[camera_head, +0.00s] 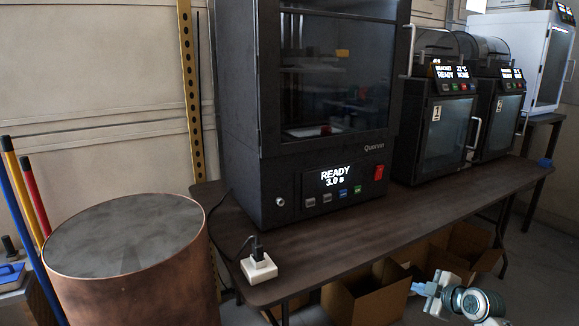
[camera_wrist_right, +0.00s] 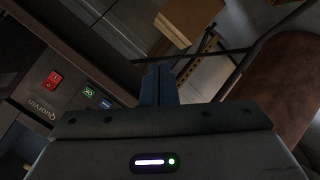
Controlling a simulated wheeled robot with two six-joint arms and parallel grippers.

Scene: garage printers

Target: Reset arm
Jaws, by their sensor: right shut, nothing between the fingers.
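My right gripper (camera_head: 420,288) shows at the lower right of the head view, in front of the dark table's front edge and above the floor boxes. It also shows in the right wrist view (camera_wrist_right: 158,85), where its two fingers are together with nothing between them. My right arm comes in from the bottom edge. My left gripper and arm do not show.
A large black printer (camera_head: 315,105) reading "READY 3.0 s" stands on the dark table (camera_head: 400,205). Two smaller printers (camera_head: 437,120) stand further right. A copper drum (camera_head: 130,270) is at the left. Open cardboard boxes (camera_head: 365,300) lie below. A white socket block (camera_head: 258,268) sits at the table's corner.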

